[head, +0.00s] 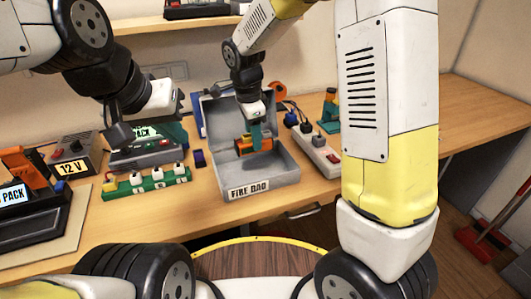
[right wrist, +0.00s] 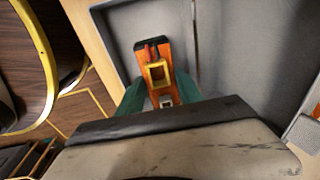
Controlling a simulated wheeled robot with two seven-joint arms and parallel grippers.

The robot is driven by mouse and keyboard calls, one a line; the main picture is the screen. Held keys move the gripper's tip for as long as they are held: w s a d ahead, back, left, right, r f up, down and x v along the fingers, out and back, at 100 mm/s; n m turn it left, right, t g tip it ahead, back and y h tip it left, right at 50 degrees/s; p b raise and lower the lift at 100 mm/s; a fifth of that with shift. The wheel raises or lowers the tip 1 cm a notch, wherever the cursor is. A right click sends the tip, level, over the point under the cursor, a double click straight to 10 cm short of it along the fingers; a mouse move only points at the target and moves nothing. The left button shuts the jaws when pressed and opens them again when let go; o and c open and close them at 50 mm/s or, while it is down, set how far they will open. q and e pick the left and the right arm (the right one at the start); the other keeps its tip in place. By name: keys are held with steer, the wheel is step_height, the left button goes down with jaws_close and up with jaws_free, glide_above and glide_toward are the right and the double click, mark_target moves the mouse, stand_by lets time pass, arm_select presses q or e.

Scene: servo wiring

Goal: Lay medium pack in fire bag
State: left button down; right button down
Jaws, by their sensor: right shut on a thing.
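The fire bag (head: 287,179) is an open grey box with a "FIRE BAG" label on its front and its lid raised at the back. My right gripper (head: 257,140) reaches down into it, its teal fingers shut on an orange pack (head: 243,147). In the right wrist view, the orange pack (right wrist: 159,55) has a yellow connector and dark and red leads at one end, and lies between the fingers inside the fire bag (right wrist: 225,60). I cannot tell whether it touches the floor. My left gripper (head: 140,120) hangs left of the fire bag, above the bench devices; its jaw opening is unclear.
A green strip with several white-topped pieces (head: 145,181) lies left of the fire bag. A 12 V box (head: 75,165) and a dark device labelled "PACK" (head: 30,215) stand further left. A white power strip (head: 316,149) is close on the right. The bench is clear at far right.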

step_height(320, 180, down, 9)
steer(key=shift+f, duration=0.15)
stand_by(0.4)
steer(key=c, duration=0.8)
jaws_free()
steer(key=shift+f, duration=0.15)
steer(key=r, duration=0.4)
steer(key=s+r, duration=0.1)
steer(key=r, duration=0.7)
steer(key=shift+s+a, duration=0.2)
steer(key=shift+a, duration=0.15)
steer(key=s+d+r+n+t+y, duration=0.1)
steer(key=s+d+r+n+t, duration=0.1)
steer(key=s+d+r+n, duration=0.4)
steer(key=s+d+r+n+t+y, duration=0.2)
steer(key=s+d+r+n, duration=0.3)
steer(key=s+d+n, duration=0.4)
steer(key=s, duration=0.3)
steer(key=shift+s+r+t, duration=0.15)
steer(key=shift+r+t, duration=0.25)
